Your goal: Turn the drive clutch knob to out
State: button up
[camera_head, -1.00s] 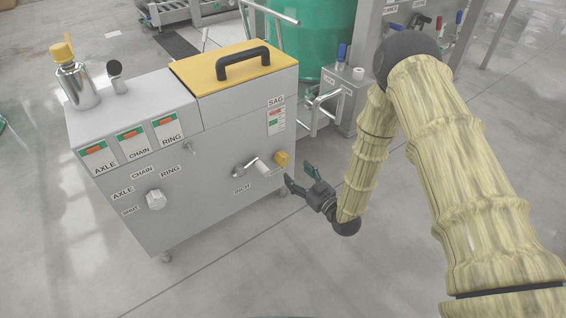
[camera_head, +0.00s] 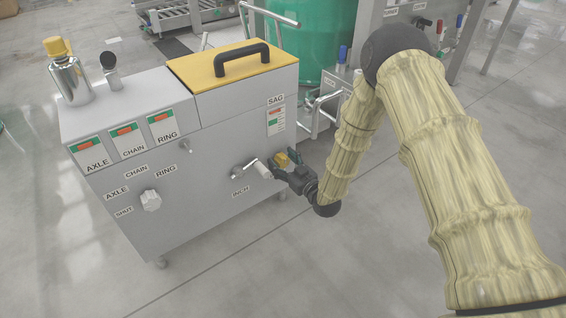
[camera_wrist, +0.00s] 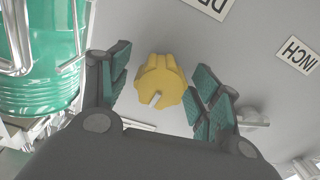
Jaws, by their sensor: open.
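The yellow knob (camera_head: 282,160) sits on the right side of the grey cabinet's front face, beside the white-handled crank. In the wrist view the yellow knob (camera_wrist: 161,80) is a ridged, lobed knob with a pale notch. My gripper (camera_head: 284,167) is right in front of it.
The crank (camera_head: 256,168) stands out just left of my gripper, above the INCH label (camera_head: 241,192). A white knob (camera_head: 151,200) is at the cabinet's left. A green drum (camera_head: 310,40) and pipework are behind at the right. The floor in front is clear.

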jog(key=c, duration=1)
jog(key=shift+r+n+p, duration=0.1)
jog(key=shift+n+p, duration=0.2)
jog(key=shift+p, duration=0.2)
jog(key=shift+n, duration=0.3)
jog(key=o, duration=1)
jog(key=v, duration=1.2)
